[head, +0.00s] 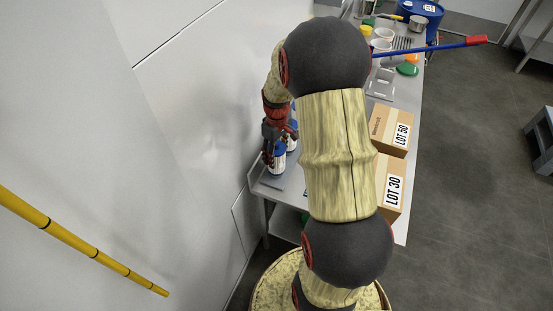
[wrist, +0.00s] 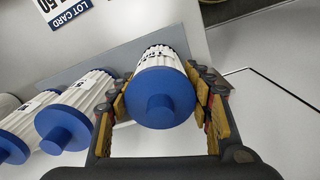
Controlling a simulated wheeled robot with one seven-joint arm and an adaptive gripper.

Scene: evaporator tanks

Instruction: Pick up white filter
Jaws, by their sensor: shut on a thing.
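A white pleated filter with a blue end cap (wrist: 160,95) sits between my gripper's two fingers in the wrist view. My gripper (wrist: 162,100) is shut on it, with a yellow-padded finger on each side. In the head view my gripper (head: 279,145) is at the near left end of the metal table, around the white and blue filter (head: 277,160). More white filters with blue caps stand beside it in the wrist view, one close by (wrist: 75,112) and another at the left edge (wrist: 12,135).
The metal table (head: 398,213) runs along the white wall. Two cardboard boxes, LOT 50 (head: 392,128) and LOT 30 (head: 393,183), stand on it. A lot card (wrist: 68,15) lies near the filters. A blue rod with a red end (head: 430,48) crosses the table's far part.

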